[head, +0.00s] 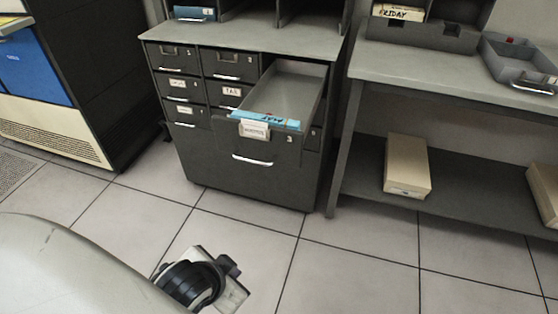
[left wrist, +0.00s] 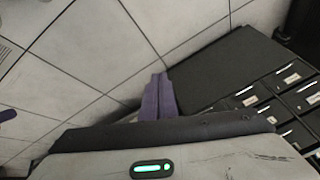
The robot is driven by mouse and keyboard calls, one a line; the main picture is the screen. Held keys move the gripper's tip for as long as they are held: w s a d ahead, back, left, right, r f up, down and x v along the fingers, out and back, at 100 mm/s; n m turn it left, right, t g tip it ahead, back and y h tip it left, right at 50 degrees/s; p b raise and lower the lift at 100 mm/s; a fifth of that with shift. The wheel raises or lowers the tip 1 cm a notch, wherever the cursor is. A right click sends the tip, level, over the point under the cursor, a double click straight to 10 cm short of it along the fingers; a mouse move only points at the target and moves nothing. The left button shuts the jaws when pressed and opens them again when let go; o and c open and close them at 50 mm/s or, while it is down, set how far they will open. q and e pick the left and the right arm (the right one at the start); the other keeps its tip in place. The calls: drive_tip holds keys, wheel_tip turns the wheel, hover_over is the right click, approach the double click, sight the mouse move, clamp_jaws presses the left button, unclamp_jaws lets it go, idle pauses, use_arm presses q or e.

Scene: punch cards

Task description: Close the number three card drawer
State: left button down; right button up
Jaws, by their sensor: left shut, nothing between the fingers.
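The card drawer marked 3 (head: 255,129) is pulled far out of the dark grey cabinet (head: 245,180), in the right part of its upper rows. Its front has a pale label, and its tray is mostly empty. A blue card (head: 275,121) with dark writing sits just behind the front. My left gripper (head: 228,285) is low in front of the cabinet, over the floor, well apart from the drawer. In the left wrist view its purple fingers (left wrist: 158,97) are together with nothing between them, and the open drawer cannot be made out. My right gripper is not seen.
A grey table (head: 440,75) with a lower shelf and tan boxes (head: 407,165) stands at right. The tiled floor before the cabinet is clear.

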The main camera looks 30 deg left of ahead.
sight(284, 152)
use_arm(q)
drive_tip(key=w+a+r+m+t+y, duration=0.2)
drive_tip(key=w+a+r+t+y, duration=0.35)
drive_tip(key=a, duration=0.25)
drive_tip(key=w+d+r+m+t+h, duration=0.3)
drive_tip(key=w+d+r+m+t, duration=0.35)
drive_tip(key=d+m, duration=0.35)
drive_tip(key=shift+m, duration=0.6)
drive_tip(key=p+x, duration=0.1)
drive_tip(key=x, duration=0.2)
drive_tip(key=p+x, duration=0.1)
drive_tip(key=x, duration=0.3)
drive_tip(key=a+p+x, duration=0.1)
drive_tip(key=p+x, duration=0.1)
drive_tip(key=x, duration=0.2)
drive_tip(key=shift+a+r, duration=0.2)
drive_tip(key=shift+r, duration=0.05)
drive_tip(key=shift+w+a+f, duration=0.15)
drive_tip(key=shift+w, duration=0.55)
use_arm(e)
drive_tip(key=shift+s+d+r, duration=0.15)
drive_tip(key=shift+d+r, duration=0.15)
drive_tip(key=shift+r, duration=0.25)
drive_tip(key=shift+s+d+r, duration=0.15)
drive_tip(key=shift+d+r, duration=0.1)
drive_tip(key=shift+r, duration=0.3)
use_arm(q)
drive_tip(key=shift+w+a, duration=0.1)
drive_tip(key=shift+w, duration=0.05)
